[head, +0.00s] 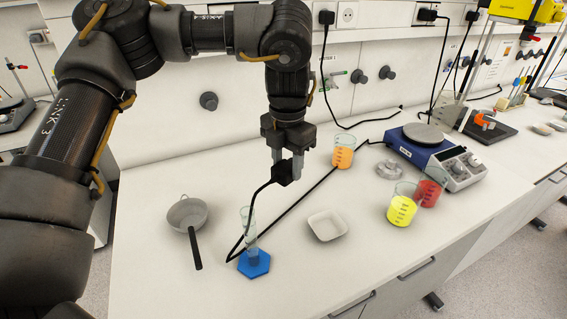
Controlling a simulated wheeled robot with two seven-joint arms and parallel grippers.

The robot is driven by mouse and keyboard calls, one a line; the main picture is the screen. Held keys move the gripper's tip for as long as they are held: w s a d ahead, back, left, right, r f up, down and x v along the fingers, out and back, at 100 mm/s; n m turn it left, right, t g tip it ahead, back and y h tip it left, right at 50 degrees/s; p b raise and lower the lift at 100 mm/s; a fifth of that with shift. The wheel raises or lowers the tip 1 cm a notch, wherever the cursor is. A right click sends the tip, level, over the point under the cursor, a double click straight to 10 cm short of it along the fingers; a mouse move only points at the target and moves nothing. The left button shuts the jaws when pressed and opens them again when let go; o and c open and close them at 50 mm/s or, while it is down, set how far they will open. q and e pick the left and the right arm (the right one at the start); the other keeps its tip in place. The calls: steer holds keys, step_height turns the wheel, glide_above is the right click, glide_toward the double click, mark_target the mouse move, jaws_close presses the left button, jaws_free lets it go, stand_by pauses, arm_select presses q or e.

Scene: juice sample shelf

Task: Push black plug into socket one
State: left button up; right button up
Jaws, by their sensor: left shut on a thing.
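My left gripper (286,160) is shut on a black plug (284,174) and holds it above the bench. The plug's black cord (247,218) drops from it to the bench, loops near the measuring cylinder and runs back to the right. An empty white wall socket (348,15) is at the top, up and to the right of the gripper. A black plug (326,17) sits in the socket left of it, and another (427,14) sits farther right. I cannot tell which is socket one. My arm covers part of the wall strip. My right gripper is out of view.
A blue-based measuring cylinder (254,262), a strainer (187,213) and a white dish (326,225) stand in front. An orange beaker (343,153), yellow beaker (402,208), red beaker (431,188) and blue hotplate (433,152) are to the right. Taps (358,77) stick out of the wall.

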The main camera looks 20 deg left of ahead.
mark_target(276, 170)
arm_select(q)
steer(key=m, duration=0.4)
steer(key=s+m, duration=0.1)
steer(key=m, duration=0.1)
steer(key=shift+a+f+m, duration=0.3)
steer(key=shift+f+m, duration=0.05)
steer(key=shift+m, duration=0.05)
steer(key=m, duration=0.3)
steer(key=shift+s+a+f, duration=0.15)
steer(key=shift+s, duration=0.15)
steer(key=m, duration=0.4)
steer(key=s+m, duration=0.1)
steer(key=m, duration=0.1)
steer(key=shift+a+f, duration=0.25)
steer(key=shift+f, duration=0.05)
steer(key=s+m, duration=0.1)
steer(key=m, duration=0.3)
steer(key=f+m, duration=0.1)
steer(key=m, duration=0.3)
steer(key=s+m, duration=0.1)
steer(key=m, duration=0.4)
steer(key=shift+s+a+f, duration=0.2)
steer(key=shift+s+a, duration=0.1)
steer(key=shift+a, duration=0.05)
